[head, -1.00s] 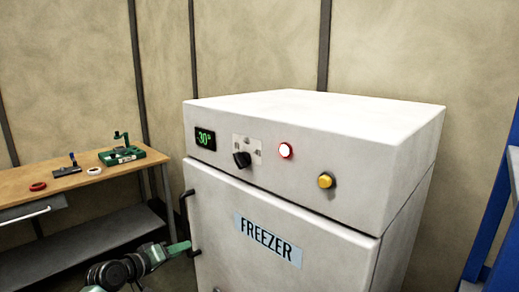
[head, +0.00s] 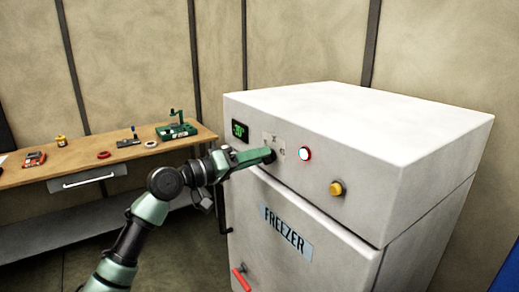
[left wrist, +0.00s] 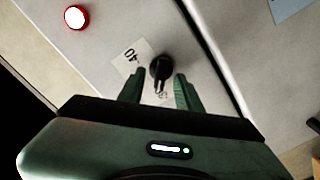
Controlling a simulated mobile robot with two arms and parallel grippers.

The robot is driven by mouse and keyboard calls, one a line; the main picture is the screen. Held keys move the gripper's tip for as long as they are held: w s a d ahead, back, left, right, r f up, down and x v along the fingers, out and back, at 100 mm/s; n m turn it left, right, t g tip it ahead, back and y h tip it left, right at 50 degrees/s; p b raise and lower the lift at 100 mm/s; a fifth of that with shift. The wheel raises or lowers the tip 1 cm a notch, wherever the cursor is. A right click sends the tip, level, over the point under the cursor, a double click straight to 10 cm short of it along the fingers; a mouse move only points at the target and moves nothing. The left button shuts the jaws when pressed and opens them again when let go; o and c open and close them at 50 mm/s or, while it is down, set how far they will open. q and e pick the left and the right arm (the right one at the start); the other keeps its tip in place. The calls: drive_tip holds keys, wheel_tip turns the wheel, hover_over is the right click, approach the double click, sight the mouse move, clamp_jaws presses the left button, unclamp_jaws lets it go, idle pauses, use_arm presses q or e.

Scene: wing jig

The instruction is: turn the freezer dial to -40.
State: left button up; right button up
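The white freezer (head: 330,130) has a small black dial (left wrist: 160,68) on its upper front panel. In the left wrist view a pale plate beside the dial shows an upside-down "40". The green display (head: 239,130) seems to read about -30°. My left gripper (head: 268,155) is at the dial and mostly hides it in the head view. In the left wrist view the green fingers (left wrist: 159,85) are open, one on each side of the dial's lower part, with gaps visible. My right gripper is not in view.
A red lever (head: 241,278) is low on the freezer front. A wooden workbench (head: 75,166) with tools stands at the left.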

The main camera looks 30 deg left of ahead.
use_arm(q)
drive_tip(key=shift+w+d, duration=0.15)
drive_tip(key=shift+w, duration=0.25)
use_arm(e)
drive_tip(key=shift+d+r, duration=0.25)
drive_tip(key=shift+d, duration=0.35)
use_arm(q)
clamp_jaws()
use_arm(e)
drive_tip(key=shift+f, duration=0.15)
use_arm(q)
drive_tip(key=shift+s+d+f+m+b, duration=0.1)
drive_tip(key=shift+d+m+b, duration=0.05)
drive_tip(key=shift+m+b, duration=2.55)
drive_tip(key=shift+s+d+r+m+b, duration=0.1)
drive_tip(key=shift+m+b, duration=1.9)
drive_tip(key=shift+m, duration=1.3)
drive_tip(key=shift+d+f+m+b, duration=0.1)
drive_tip(key=shift+d+m+b, duration=0.05)
drive_tip(key=shift+m+b, duration=2.55)
use_arm(e)
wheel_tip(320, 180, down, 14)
drive_tip(key=shift+p, duration=0.35)
use_arm(q)
drive_tip(key=shift+m, duration=0.5)
